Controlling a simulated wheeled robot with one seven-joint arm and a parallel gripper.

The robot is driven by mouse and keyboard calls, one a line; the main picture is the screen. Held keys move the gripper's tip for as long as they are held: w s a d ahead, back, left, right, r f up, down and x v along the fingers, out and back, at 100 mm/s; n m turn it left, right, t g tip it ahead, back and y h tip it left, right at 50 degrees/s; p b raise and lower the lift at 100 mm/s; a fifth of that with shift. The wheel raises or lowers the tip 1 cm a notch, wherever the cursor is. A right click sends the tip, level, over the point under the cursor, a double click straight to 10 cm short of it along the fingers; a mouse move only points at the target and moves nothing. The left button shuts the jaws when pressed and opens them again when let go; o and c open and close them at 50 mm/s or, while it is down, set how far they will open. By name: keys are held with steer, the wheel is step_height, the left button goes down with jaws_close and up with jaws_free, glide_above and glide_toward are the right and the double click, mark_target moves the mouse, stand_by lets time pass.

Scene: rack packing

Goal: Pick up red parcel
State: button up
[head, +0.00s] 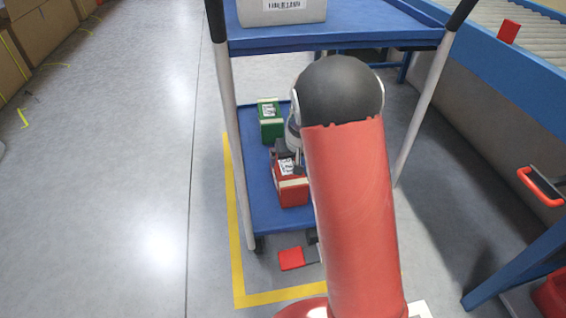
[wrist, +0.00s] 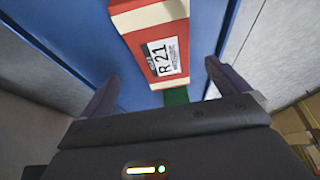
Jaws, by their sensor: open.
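The red parcel (head: 293,191) lies on the blue lower shelf (head: 262,205) of a cart, with a tan band and a white label. In the wrist view the red parcel (wrist: 156,42) shows its label reading "R 21", at the top centre between and beyond the fingers. My gripper (wrist: 158,84) is open, with one dark finger on each side of the parcel's line. In the head view my gripper (head: 282,157) is at the parcel's far end, partly hidden by my arm. I cannot tell whether the fingers touch the parcel.
A green parcel (head: 270,121) stands on the same shelf behind the red one. Pale cart posts (head: 233,150) stand at the sides. A conveyor (head: 480,40) runs at the right.

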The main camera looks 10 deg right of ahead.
mark_target(288, 165)
steer(key=x, duration=0.4)
steer(key=w+b+x, duration=0.1)
steer(key=x, duration=0.4)
steer(key=shift+a+r, duration=0.15)
steer(key=shift+r, duration=0.1)
steer(key=shift+c, duration=0.4)
steer(key=c, duration=1.2)
